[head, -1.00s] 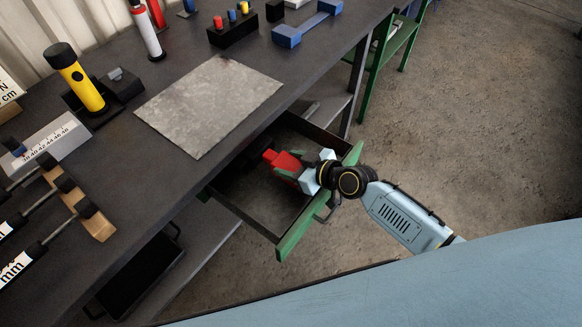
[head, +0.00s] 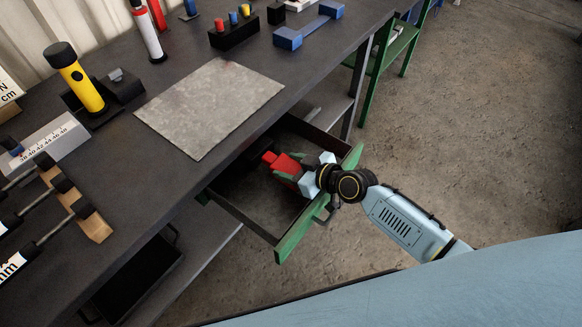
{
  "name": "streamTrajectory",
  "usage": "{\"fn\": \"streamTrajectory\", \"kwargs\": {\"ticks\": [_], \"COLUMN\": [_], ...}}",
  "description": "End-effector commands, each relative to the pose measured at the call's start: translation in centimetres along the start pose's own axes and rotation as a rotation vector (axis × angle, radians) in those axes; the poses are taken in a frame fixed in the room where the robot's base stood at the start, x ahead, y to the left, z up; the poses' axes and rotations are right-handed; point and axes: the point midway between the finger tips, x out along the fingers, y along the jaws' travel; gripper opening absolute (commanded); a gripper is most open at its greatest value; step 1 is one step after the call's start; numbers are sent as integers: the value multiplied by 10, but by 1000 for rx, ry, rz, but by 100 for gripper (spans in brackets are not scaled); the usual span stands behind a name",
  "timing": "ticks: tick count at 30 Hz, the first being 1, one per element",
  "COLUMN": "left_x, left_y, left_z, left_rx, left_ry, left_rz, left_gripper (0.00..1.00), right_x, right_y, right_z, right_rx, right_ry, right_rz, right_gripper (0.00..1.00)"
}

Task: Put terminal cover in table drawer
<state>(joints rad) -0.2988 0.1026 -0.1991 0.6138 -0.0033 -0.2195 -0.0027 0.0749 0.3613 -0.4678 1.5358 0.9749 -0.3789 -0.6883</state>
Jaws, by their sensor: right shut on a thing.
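The table drawer (head: 235,219) is pulled open under the workbench, with a green front panel (head: 297,236). My right gripper (head: 291,168) reaches over the front panel into the drawer. It is shut on a red piece, which looks like the terminal cover (head: 283,162), and holds it inside the drawer space. Whether the cover touches the drawer floor cannot be told. The fingers and wrist hide part of it. My left gripper is not in view.
The workbench top (head: 150,180) overhangs the back of the drawer. A grey mat (head: 210,105) lies on it above the drawer. The drawer's front left part looks empty.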

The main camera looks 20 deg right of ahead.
Motion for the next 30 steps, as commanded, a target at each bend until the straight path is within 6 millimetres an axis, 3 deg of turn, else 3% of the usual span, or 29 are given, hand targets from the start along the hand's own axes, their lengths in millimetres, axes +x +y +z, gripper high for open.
{"fn": "streamTrajectory", "kwargs": {"ticks": [1, 2, 3, 7, 17, 23, 30], "left_x": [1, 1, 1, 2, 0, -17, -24], "left_y": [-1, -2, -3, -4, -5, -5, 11], "left_z": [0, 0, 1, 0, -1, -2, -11], "left_rx": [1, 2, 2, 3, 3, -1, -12], "left_ry": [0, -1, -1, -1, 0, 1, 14], "left_rz": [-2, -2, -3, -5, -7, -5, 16], "left_gripper": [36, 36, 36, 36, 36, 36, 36], "right_x": [-1, -1, -1, -1, -1, -8, -67], "right_y": [-4, -4, -4, -5, -6, -6, -4], "right_z": [18, 18, 19, 19, 18, 3, 2], "right_rx": [2, 2, 1, 0, -1, 3, -2], "right_ry": [-32, -32, -34, -35, -36, -34, -30], "right_rz": [-5, -6, -6, -7, -9, -9, -7], "right_gripper": [28, 28, 58, 74, 74, 74, 74]}}
